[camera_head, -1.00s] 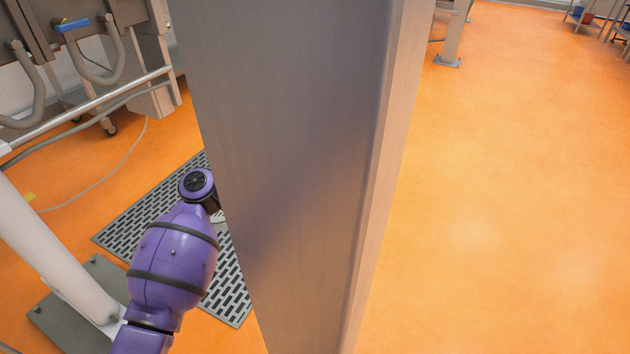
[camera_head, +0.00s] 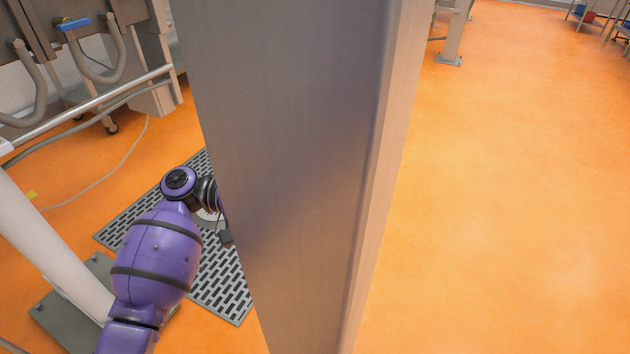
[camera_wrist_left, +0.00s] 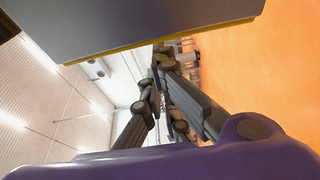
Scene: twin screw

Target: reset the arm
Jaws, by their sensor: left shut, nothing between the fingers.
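My purple left arm (camera_head: 155,255) comes in from the lower left of the head view. Its forward end passes behind a large grey upright panel (camera_head: 290,150), so the left gripper is mostly hidden there. In the left wrist view the dark fingers of the left gripper (camera_wrist_left: 158,75) come together at their tips. It is shut and empty. My right gripper is in neither view.
A grey slab (camera_wrist_left: 150,22) with a yellow edge is close above the fingers in the left wrist view. A slotted mat (camera_head: 130,225) lies under the arm. A white post (camera_head: 45,245) stands at left. The orange floor (camera_head: 500,200) at right is clear.

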